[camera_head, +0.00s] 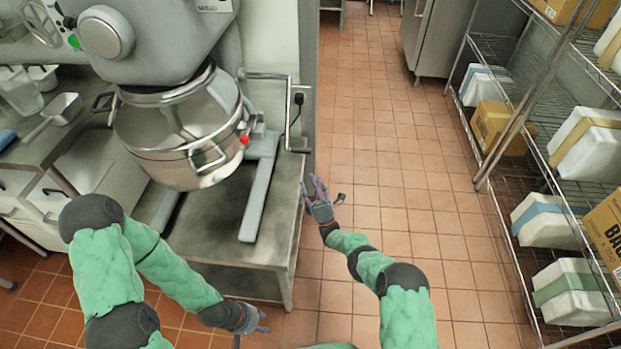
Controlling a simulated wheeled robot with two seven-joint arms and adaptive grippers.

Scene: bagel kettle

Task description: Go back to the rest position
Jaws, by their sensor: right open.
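My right gripper (329,190) is in the middle of the head view, its fingers apart and empty. It is raised in front of the tiled floor, just right of the steel stand's edge. My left gripper (263,319) is low in the view, by the front leg of the stand. It is small and partly turned away, so I cannot tell whether its fingers are open or shut. I see no object in it.
A large steel kettle (185,135) hangs on the grey mixer (150,45) above a steel stand (268,262). A counter with containers is at left. A wire shelf (510,150) with boxes stands at right. The tiled aisle (400,150) between is clear.

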